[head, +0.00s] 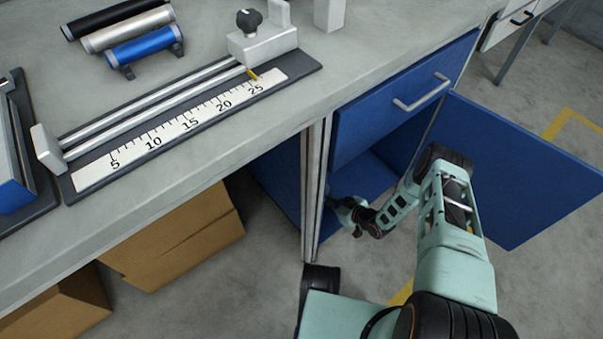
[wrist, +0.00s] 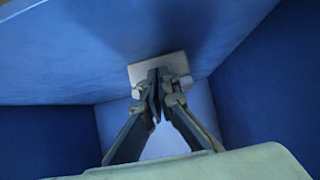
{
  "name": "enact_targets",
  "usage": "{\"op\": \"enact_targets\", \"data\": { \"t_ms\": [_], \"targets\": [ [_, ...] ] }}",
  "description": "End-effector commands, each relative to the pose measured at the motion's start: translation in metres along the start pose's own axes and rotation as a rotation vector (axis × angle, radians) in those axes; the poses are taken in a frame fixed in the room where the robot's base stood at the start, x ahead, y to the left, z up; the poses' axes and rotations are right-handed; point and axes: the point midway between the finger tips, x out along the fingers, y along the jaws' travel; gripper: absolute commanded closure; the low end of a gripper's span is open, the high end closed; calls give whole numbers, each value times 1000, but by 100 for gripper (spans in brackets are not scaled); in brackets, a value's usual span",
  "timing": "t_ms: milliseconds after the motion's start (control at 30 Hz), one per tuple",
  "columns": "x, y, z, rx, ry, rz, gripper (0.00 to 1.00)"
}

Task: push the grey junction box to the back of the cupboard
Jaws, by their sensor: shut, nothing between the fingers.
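The grey junction box (wrist: 140,70) shows as a pale block inside the blue cupboard in the wrist view. My gripper (wrist: 159,77) is shut and empty, and its fingertips cover part of the box. I cannot tell whether they touch it. The cupboard (head: 368,178) is below the bench in the head view, under a closed drawer. My arm reaches into its opening, with my gripper (head: 343,203) low at the left side. The box does not show in the head view.
The blue cupboard door (head: 530,180) stands wide open to the right of my arm. The drawer handle (head: 422,92) sticks out above the opening. Cardboard boxes (head: 185,235) stand under the bench (head: 385,50) at left. A ruler device (head: 180,125) lies on top.

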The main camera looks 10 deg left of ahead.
Motion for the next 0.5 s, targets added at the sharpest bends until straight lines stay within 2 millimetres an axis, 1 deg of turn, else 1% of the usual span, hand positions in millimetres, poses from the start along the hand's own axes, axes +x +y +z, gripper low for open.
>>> {"op": "enact_targets", "data": {
  "t_ms": [500],
  "targets": [
    [22, 0, -15, 0, 1, -1, 100]
  ]
}}
